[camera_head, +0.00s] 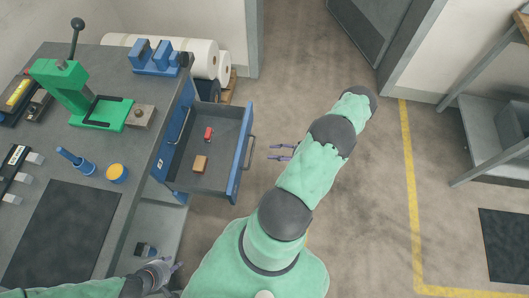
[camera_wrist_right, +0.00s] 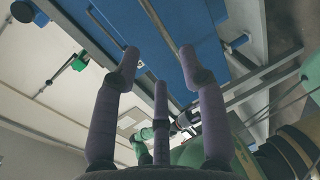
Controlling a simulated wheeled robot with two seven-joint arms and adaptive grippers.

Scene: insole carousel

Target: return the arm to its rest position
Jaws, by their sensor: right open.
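My right arm reaches up and to the right in the head view, bent, over open floor. My right gripper (camera_head: 283,152) shows beside the arm, to the right of the open drawer's front and apart from it. Its fingers are open and empty. In the right wrist view the spread fingers (camera_wrist_right: 158,62) have nothing between them, with blue drawer fronts beyond. My left gripper (camera_head: 172,268) is at the bottom left, next to the workbench's edge. It is small and partly seen, so its opening is unclear.
A blue drawer (camera_head: 246,150) stands pulled out from the workbench (camera_head: 150,78), with a red item (camera_head: 208,133) and a tan block (camera_head: 200,163) inside. A green press (camera_head: 75,90) stands on the bench. Floor to the right is clear up to the yellow line (camera_head: 410,170).

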